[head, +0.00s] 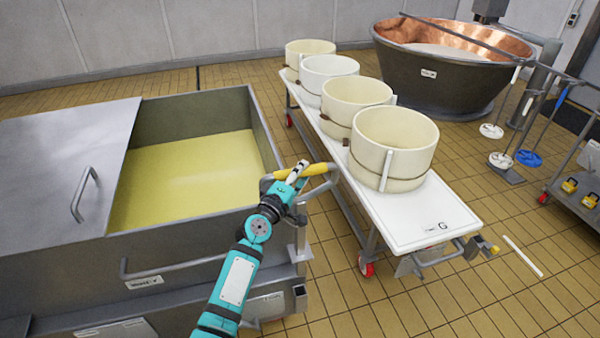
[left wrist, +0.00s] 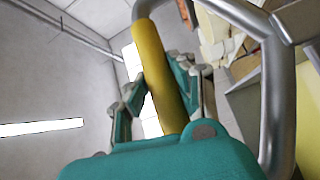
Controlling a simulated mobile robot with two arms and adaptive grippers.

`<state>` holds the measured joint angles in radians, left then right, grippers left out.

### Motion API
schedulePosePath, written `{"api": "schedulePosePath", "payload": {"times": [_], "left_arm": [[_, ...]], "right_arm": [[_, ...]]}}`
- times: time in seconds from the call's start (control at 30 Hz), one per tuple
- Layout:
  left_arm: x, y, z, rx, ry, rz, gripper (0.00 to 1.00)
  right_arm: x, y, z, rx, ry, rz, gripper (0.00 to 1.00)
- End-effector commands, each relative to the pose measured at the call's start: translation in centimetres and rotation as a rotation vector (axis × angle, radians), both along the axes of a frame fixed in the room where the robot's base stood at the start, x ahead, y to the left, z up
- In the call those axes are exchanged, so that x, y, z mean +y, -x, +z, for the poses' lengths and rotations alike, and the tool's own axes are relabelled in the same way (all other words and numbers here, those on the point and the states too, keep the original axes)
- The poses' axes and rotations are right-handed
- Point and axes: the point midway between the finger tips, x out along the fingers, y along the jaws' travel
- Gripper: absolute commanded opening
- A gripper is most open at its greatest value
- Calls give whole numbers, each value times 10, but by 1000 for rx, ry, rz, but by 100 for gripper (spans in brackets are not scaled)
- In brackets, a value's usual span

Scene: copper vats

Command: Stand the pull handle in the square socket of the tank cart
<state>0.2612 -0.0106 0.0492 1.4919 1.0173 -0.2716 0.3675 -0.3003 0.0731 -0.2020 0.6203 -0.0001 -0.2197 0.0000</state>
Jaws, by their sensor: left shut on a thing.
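My left gripper (head: 297,173) is shut on the yellow grip of the pull handle (head: 320,169), above the right side of the tank cart (head: 190,225). In the left wrist view the yellow grip (left wrist: 163,80) lies between the fingers of my left gripper (left wrist: 160,88), and the grey metal loop (left wrist: 277,100) curves round to the right. The tank cart is a grey metal tank with yellow liquid and a partial lid. A bracket (head: 299,252) sticks out at its right corner. I cannot clearly make out the square socket. My right gripper is not in view.
A white cart (head: 400,225) with several cream tubs (head: 395,145) stands close to the right of the tank. A copper vat (head: 440,75) is behind it. Tools (head: 528,157) hang at the right. The tiled floor (head: 340,295) between tank and white cart is a narrow gap.

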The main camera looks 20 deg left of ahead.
Motion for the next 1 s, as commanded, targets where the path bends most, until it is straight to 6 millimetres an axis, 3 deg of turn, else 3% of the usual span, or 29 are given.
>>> {"api": "schedulePosePath", "payload": {"times": [1.0], "left_arm": [[0,-1,-66,-9,2,2,0]], "right_arm": [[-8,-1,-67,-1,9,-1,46]]}}
